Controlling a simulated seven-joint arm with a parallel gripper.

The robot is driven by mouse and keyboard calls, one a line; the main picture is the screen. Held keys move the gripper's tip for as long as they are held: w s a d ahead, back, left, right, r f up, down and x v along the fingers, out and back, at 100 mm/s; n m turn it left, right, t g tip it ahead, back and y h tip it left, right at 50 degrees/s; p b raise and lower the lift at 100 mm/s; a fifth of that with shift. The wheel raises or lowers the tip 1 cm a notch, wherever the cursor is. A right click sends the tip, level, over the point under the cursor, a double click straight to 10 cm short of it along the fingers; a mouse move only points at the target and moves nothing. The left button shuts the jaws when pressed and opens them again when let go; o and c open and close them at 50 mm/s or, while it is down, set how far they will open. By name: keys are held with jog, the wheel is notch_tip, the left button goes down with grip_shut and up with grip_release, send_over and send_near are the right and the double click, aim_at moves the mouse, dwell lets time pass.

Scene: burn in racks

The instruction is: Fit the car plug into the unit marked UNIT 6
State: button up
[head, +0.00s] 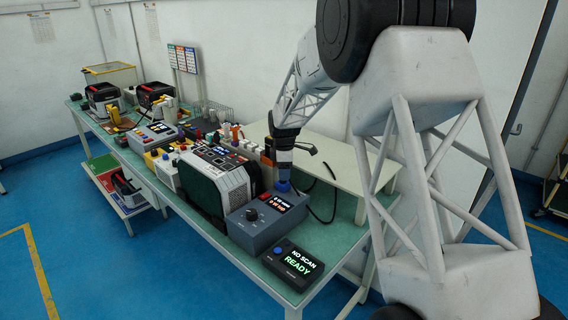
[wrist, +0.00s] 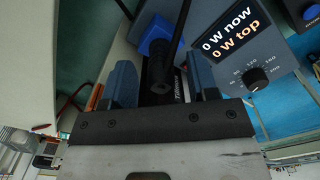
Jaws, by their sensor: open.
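My gripper (wrist: 162,88) is open at the blue-grey meter box (head: 265,220), over the blue socket-like part (head: 284,186) at its back corner. In the wrist view its two fingers stand on either side of a black cylindrical body with a dark cable, which looks like the car plug (wrist: 188,84). The blue part (wrist: 155,38) shows just beyond it. I cannot tell whether the plug sits in it or whether the fingers touch the plug. No UNIT 6 marking is legible; a large black-and-green unit (head: 215,185) stands left of the meter box.
The meter box display (wrist: 230,32) reads 0 W now, 0 W top. A scanner box (head: 293,262) reading NO SCAN READY sits at the near table end. Several instruments crowd the bench behind. A raised pale shelf (head: 335,158) lies right of the gripper, with a loose black cable (head: 325,212) below it.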

jog(key=shift+f, duration=1.05)
grip_shut()
